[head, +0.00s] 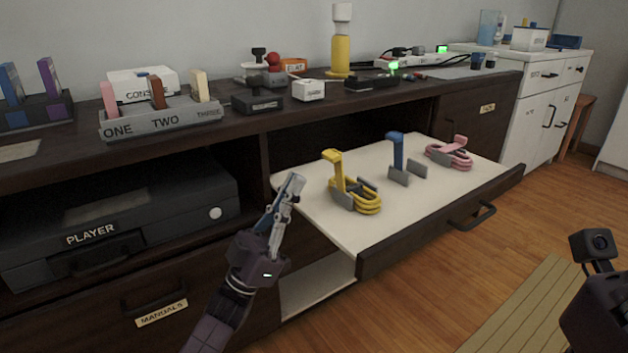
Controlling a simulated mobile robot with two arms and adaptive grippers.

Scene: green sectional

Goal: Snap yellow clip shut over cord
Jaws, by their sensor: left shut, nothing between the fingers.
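The yellow clip (336,168) stands in the open drawer with its arm raised and its hooked top up, so it is open. A coiled yellow cord (366,202) lies at its base, around and between grey holder plates (343,197). My left gripper (295,182) is shut and empty, pointing up at the drawer's left edge. In the picture it is left of the yellow clip and apart from it. At the lower right only a dark part of my own body shows; my right gripper's fingers are not visible.
In the same drawer (322,230) are a raised blue clip (397,150) without cord and a pink clip (460,140) with pink cord (445,157). The drawer front has a handle (472,216). The cabinet top above holds a labelled rack (160,124) and small devices.

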